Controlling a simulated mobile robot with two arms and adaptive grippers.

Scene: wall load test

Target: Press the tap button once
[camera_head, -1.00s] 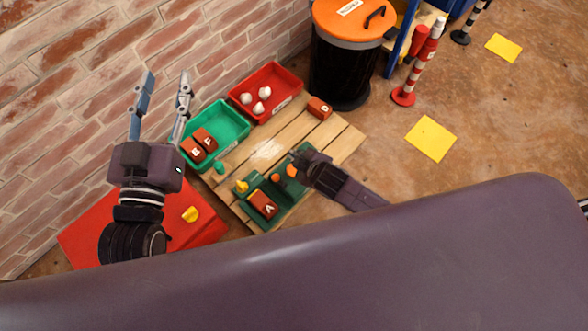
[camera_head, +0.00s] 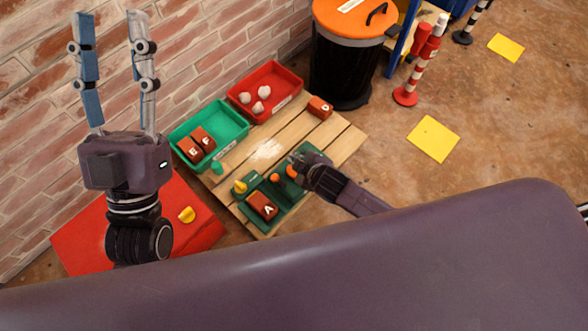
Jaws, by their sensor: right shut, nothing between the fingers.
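A green station (camera_head: 283,192) sits on the wooden pallet top (camera_head: 313,143). It carries a yellow piece (camera_head: 240,187), a small orange round piece (camera_head: 275,178) and a red-brown block marked A (camera_head: 263,206). I cannot tell for sure which piece is the tap button. My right gripper (camera_head: 294,160) is shut and empty over the station's right end, beside a second orange piece (camera_head: 291,172). Its body hides part of that end, and contact cannot be told. My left gripper (camera_head: 111,32) is open and empty, fingers spread upward before the brick wall, away from the station.
A green bin (camera_head: 238,126) holds blocks; a red bin (camera_head: 291,79) holds white pieces. Another block (camera_head: 320,107) lies on the pallet. A black barrel with an orange lid (camera_head: 338,70) stands behind. A red surface (camera_head: 75,237) is at left.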

